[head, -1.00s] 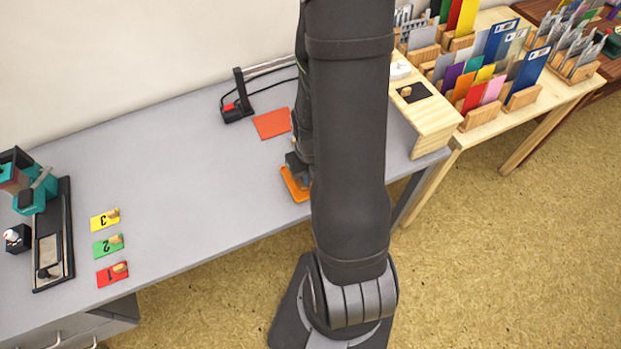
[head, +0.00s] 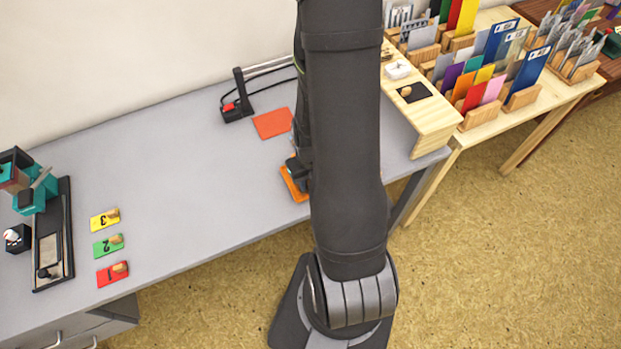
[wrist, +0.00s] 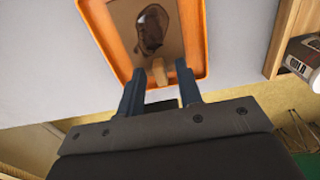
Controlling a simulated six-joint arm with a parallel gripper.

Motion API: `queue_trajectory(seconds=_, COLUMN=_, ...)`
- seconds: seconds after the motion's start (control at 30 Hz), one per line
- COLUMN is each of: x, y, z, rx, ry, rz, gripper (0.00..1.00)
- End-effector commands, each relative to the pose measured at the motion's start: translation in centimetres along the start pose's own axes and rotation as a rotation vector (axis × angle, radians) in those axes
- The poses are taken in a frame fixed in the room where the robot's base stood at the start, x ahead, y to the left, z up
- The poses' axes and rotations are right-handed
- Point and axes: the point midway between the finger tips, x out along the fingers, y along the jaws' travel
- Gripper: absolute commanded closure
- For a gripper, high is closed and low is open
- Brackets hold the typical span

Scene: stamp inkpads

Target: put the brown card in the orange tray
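The orange tray (wrist: 196,38) lies on the grey table in the wrist view. A brown card (wrist: 176,45) with a dark brown figure and a small wooden grip (wrist: 159,72) lies inside its rim. My gripper (wrist: 158,82) is open, its two dark fingers apart, with the wooden grip just beyond and between the fingertips. Nothing shows held. In the head view the orange tray (head: 291,182) is partly hidden by my arm, near the table's front edge, and the card is hidden there.
An orange-red sheet (head: 272,123) lies behind the tray, near a black device (head: 237,110). Red (head: 112,274), green (head: 107,246) and yellow (head: 104,220) numbered cards lie at left. A wooden stand (head: 432,110) is at right. The table's middle is clear.

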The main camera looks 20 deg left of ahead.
Motion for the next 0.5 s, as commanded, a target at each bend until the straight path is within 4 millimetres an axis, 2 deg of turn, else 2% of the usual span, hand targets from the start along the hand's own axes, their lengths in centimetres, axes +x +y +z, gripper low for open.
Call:
queue_trajectory(seconds=0.23, x=-1.0, y=0.0, z=0.1, rx=0.0, ry=-0.002, rz=-0.001, gripper=0.68)
queue_trajectory(seconds=0.5, x=-4.5, y=0.0, z=0.1, rx=0.0, ry=-0.006, rz=-0.001, gripper=0.68)
